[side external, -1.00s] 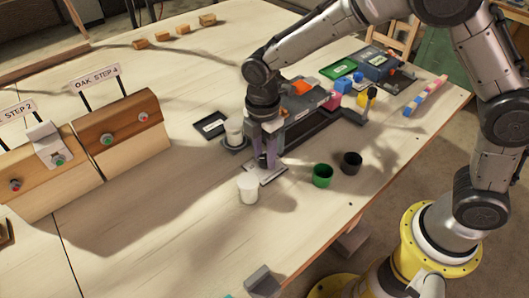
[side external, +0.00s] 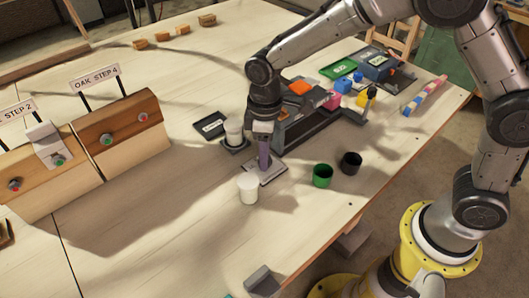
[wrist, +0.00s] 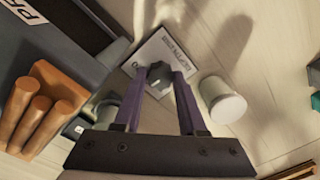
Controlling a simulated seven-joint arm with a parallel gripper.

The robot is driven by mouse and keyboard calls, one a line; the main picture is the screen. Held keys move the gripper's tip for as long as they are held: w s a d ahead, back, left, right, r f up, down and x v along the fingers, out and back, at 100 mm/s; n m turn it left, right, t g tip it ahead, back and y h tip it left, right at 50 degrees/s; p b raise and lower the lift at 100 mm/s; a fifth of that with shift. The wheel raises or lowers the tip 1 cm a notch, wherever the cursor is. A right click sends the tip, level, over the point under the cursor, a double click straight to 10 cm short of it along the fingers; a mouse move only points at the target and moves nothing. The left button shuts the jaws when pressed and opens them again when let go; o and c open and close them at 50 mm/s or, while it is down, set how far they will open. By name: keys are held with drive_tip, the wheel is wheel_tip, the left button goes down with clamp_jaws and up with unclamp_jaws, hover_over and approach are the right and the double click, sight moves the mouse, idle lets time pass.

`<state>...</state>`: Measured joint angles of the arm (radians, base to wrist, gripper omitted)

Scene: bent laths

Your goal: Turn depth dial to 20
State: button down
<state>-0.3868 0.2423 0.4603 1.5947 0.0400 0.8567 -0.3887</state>
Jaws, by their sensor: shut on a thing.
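The depth dial is a small dark knob (wrist: 159,76) on a pale plate (wrist: 150,50) with printed lettering, seen in the wrist view. Its numbers are too small to read. My gripper (wrist: 160,80) points down over the plate with its purple fingers on either side of the knob, shut on it. In the side view my gripper (side external: 264,168) stands on the plate (side external: 270,172), and the fingers hide the knob.
A white cup (side external: 248,188) stands close beside the plate. A green cup (side external: 322,175) and a black cup (side external: 350,163) stand to the right. Another white container (side external: 234,132) is behind my gripper.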

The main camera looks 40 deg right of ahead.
drive_tip(key=m, duration=0.4)
drive_tip(key=shift+r+m, duration=0.1)
drive_tip(key=shift+m, duration=0.2)
drive_tip(key=m, duration=0.4)
drive_tip(key=shift+m, duration=0.3)
drive_tip(key=shift+c, duration=2.3)
unclamp_jaws()
wheel_tip(320, 180, up, 14)
drive_tip(key=shift+d, duration=0.25)
